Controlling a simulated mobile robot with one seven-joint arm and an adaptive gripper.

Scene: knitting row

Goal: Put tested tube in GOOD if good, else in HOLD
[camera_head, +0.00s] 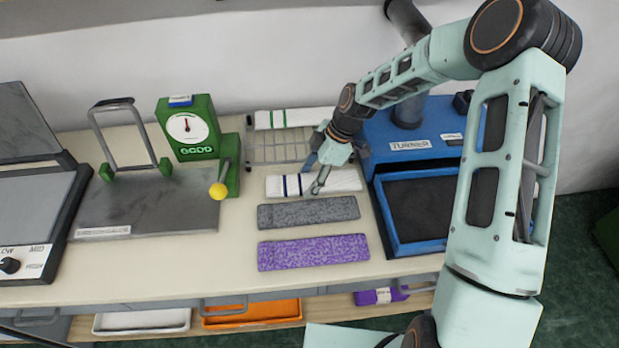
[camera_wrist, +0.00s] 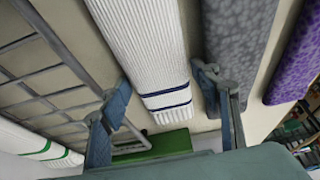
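A white ribbed tube with navy bands (camera_head: 335,183) lies flat on the bench, left of the blue machine. In the wrist view the tube (camera_wrist: 145,50) runs between my fingers, its banded end towards me. My gripper (camera_head: 317,176) is over this tube, fingers apart, one on each side; in the wrist view the gripper (camera_wrist: 162,90) is open. I cannot tell whether either finger touches the tube. A green tester (camera_head: 188,132) with a round dial and a label that seems to read GOOD stands behind, with a yellow-knobbed lever (camera_head: 217,190). I see no sign clearly reading HOLD.
A white tube with green bands (camera_head: 300,117) lies on a wire rack (camera_head: 262,150). A grey tube (camera_head: 308,212) and a purple tube (camera_head: 313,252) lie in front. The blue machine (camera_head: 385,238) blocks the right. White (camera_head: 142,320) and orange (camera_head: 252,314) trays sit below the bench.

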